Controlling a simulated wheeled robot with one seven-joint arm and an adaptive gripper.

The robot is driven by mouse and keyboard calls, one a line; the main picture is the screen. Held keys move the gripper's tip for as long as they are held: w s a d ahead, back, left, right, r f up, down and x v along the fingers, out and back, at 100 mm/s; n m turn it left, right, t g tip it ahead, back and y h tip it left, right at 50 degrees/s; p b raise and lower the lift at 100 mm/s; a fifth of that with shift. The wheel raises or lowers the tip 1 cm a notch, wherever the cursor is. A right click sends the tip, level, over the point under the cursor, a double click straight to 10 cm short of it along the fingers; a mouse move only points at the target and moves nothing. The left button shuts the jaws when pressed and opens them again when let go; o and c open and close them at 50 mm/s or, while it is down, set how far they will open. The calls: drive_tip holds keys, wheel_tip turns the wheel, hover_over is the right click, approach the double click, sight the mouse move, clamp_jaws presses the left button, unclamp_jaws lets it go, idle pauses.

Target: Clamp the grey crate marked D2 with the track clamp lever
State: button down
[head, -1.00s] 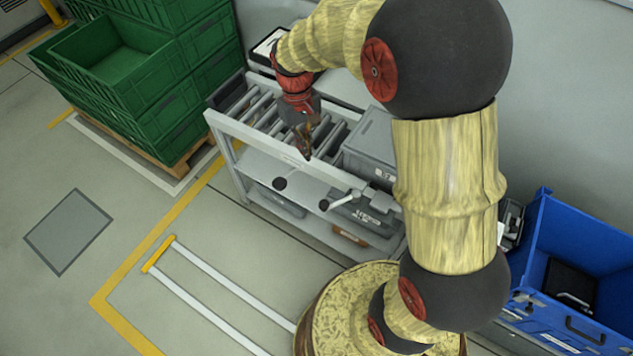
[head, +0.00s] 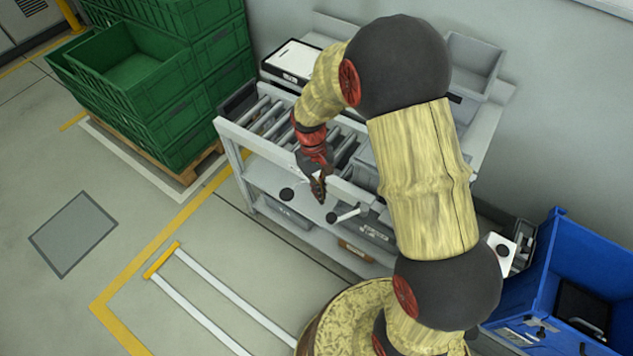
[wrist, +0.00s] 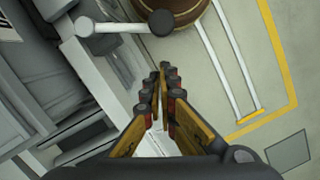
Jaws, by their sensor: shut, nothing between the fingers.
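A grey crate (head: 364,168) sits on the roller track (head: 262,118), mostly hidden behind my arm; no D2 marking can be read on it now. A pale lever with a dark knob (head: 347,213) sticks out from the front rail, right of my gripper. In the wrist view a pale lever with a dark knob (wrist: 120,25) shows ahead and left of the fingers. My gripper (head: 319,197) points down just in front of the rail. Its fingers (wrist: 164,70) are shut and empty, apart from the lever.
Another dark knob (head: 287,194) stands left of my gripper. Grey bins (head: 371,228) lie on the shelf below. Green crates (head: 140,75) are stacked on a pallet at left. A blue bin (head: 575,270) stands at right. The floor in front is clear.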

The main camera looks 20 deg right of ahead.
sight(333, 221)
drive_tip(key=shift+s+d, duration=0.2)
drive_tip(key=shift+s, duration=1.1)
drive_tip(key=shift+s, duration=0.1)
drive_tip(key=shift+s+a+n, duration=0.1)
drive_tip(key=shift+s+n, duration=0.25)
drive_tip(key=shift+n, duration=0.05)
drive_tip(key=s+n+p, duration=0.1)
drive_tip(key=s+n, duration=0.1)
drive_tip(key=s+n+h+p, duration=0.1)
drive_tip(key=s+p, duration=0.1)
drive_tip(key=shift+a+r+n, duration=0.1)
drive_tip(key=shift+a+n, duration=0.1)
drive_tip(key=shift+n, duration=0.2)
drive_tip(key=shift+s+d+n+t+p, duration=0.2)
drive_tip(key=shift+s+n+t+p, duration=0.2)
drive_tip(key=shift+s+n+p, duration=0.65)
drive_tip(key=shift+s+d+n+h+p, duration=0.2)
drive_tip(key=shift+s+n, duration=0.35)
drive_tip(key=shift+s+d+n+h+p, duration=0.2)
drive_tip(key=shift+s+n, duration=0.3)
drive_tip(key=shift+s, duration=0.05)
